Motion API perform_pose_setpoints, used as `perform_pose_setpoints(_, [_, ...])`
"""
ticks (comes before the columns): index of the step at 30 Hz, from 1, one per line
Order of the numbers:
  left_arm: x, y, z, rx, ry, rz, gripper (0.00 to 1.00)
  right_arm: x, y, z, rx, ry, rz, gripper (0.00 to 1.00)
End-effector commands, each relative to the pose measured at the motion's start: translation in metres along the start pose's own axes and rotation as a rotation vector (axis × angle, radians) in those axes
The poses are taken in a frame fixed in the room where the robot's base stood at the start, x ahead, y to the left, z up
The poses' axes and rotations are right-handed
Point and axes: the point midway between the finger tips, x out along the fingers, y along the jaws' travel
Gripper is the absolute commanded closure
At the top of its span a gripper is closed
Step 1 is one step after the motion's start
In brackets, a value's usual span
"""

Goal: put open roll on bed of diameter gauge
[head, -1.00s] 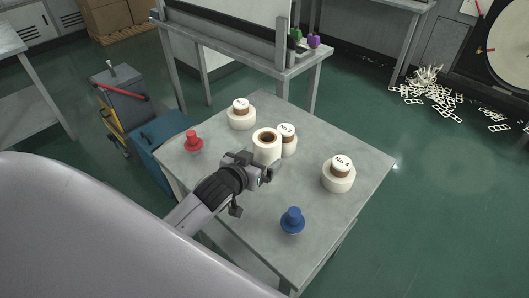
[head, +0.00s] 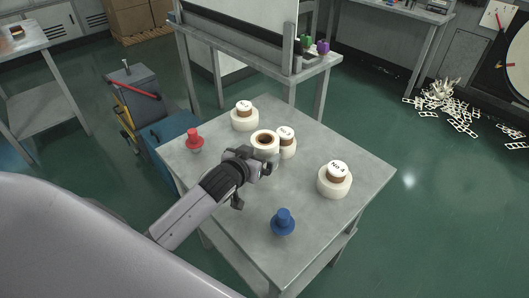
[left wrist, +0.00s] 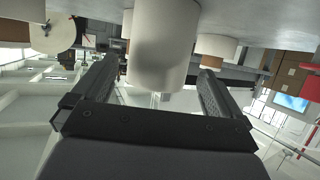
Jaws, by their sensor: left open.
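The open roll (head: 265,139) is white with a brown core and a hole in its top. It stands upright on the grey table beside a capped roll. My left gripper (head: 262,162) is open at its near side, low over the table, and partly hides its lower part. In the left wrist view, the white roll (left wrist: 162,45) shows between the two open fingers (left wrist: 158,68), with a gap at each side and no visible contact. I cannot surely identify the diameter gauge in these views. My right gripper is not in view.
Capped, labelled rolls stand behind (head: 244,116), close at the right (head: 287,143) and farther right (head: 334,182). A red knobbed piece (head: 194,141) and a blue one (head: 283,223) stand near the table's edges. Green floor lies right.

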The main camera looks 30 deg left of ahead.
Motion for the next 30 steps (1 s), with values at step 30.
perform_pose_setpoints(30, [0.058,0.001,0.004,0.000,0.000,0.000,0.33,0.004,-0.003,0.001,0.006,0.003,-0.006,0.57])
